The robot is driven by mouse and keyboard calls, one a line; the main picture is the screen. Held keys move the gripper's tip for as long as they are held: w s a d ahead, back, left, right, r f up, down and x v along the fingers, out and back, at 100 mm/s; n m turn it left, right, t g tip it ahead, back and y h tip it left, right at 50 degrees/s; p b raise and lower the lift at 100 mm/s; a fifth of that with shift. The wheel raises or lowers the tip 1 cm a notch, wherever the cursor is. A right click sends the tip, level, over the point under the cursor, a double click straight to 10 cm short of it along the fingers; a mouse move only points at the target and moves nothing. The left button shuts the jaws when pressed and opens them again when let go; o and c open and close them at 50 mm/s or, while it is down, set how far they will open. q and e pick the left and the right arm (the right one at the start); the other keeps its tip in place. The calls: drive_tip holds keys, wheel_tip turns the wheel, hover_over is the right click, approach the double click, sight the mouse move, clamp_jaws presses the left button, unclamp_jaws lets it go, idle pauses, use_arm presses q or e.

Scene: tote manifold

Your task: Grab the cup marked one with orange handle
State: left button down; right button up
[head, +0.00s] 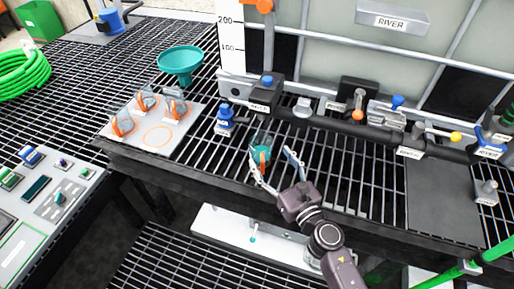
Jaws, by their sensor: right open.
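A clear cup with an orange handle (264,155) and teal contents stands on the black grating near its front edge. My right gripper (271,160) is open around or just in front of this cup. One finger is at its left and the other is apart from it at the right. Several similar cups with orange handles, such as one at the front left (122,123), stand on a light mat (186,129) at the left. An orange ring on the mat is empty. The number marks on the cups are too small to read. My left gripper is not in view.
A teal funnel (180,60) stands behind the mat.

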sight(263, 144)
drive_tip(key=shift+r+x, duration=0.2)
drive_tip(key=shift+x, duration=1)
drive_tip(key=x, duration=0.2)
drive_tip(key=shift+w+f+p, duration=0.1)
drive_tip(key=shift+w+p, duration=0.2)
drive_tip(key=shift+w+a, duration=0.3)
drive_tip(key=shift+w, duration=0.35)
drive_tip(key=c, duration=1.3)
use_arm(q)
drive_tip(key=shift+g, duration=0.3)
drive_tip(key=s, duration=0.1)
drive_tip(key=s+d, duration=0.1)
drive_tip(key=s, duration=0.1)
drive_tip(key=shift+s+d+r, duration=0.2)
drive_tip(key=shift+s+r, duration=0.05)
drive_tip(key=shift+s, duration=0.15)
use_arm(e)
drive_tip(key=shift+c, duration=0.4)
